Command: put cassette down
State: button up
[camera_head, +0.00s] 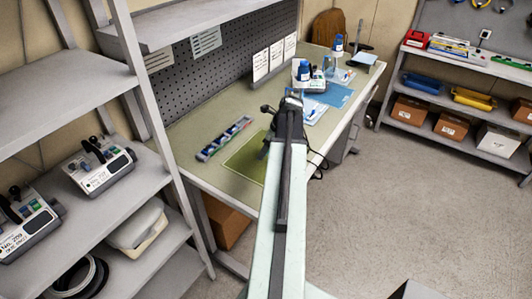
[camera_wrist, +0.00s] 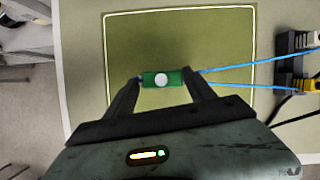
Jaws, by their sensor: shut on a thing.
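The cassette (camera_wrist: 162,79) is a small green block with a white round disc in its middle, seen in the wrist view. My gripper (camera_wrist: 160,82) is shut on it, one finger at each end. Blue tubing runs from the cassette to the right. Below it in the wrist view is an olive-green mat (camera_wrist: 180,40) with a pale border line, also on the bench in the head view (camera_head: 246,158). I cannot tell whether the cassette touches the mat. In the head view my arm hides the cassette and most of my gripper (camera_head: 290,101).
A rack of colored parts (camera_head: 224,138) lies left of the mat on the workbench (camera_head: 190,125). Shelves with pumps (camera_head: 100,165) stand at left.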

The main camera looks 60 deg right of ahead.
jog(key=b+x, duration=0.4)
jog(key=shift+s+d+f, duration=0.1)
jog(key=shift+s+f, duration=0.15)
jog(key=shift+s, duration=0.15)
jog(key=shift+r, duration=0.3)
jog(key=shift+f, duration=0.2)
jog(key=o, duration=1.4)
jog(key=shift+c, duration=0.2)
